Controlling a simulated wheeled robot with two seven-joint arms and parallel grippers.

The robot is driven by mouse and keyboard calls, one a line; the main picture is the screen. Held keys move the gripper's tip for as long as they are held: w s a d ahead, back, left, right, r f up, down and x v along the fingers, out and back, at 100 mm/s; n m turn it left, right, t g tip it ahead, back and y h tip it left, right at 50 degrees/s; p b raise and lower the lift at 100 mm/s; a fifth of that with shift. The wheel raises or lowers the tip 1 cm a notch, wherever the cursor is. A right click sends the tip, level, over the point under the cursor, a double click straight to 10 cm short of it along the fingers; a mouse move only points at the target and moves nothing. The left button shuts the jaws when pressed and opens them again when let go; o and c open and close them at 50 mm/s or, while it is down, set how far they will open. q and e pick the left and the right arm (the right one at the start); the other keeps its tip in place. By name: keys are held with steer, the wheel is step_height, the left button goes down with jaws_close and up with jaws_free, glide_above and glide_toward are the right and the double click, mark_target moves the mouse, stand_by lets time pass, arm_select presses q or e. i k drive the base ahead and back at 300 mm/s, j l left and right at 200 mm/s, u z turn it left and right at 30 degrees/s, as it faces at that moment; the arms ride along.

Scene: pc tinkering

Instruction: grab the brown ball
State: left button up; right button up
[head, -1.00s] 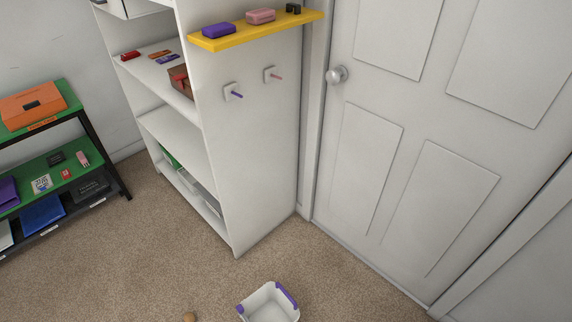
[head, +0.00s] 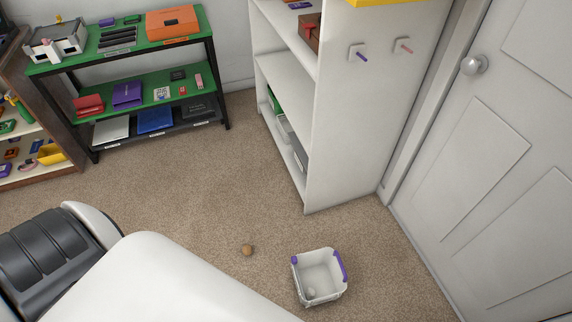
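The brown ball (head: 247,250) lies on the carpet in the head view, left of a white bin. It is small and round, with bare carpet around it. A white and black part of my own body fills the lower left, a short way from the ball. Neither of my grippers shows in the head view.
The white bin (head: 318,256) with purple handles stands on the carpet (head: 190,180) and holds a small pale round thing. A white shelf unit (head: 345,130) and a white door (head: 500,150) stand behind. A black rack with green shelves (head: 140,60) is at the left. Carpet between is clear.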

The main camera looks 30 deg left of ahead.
mark_target(248, 249)
steer(key=u, duration=1.55)
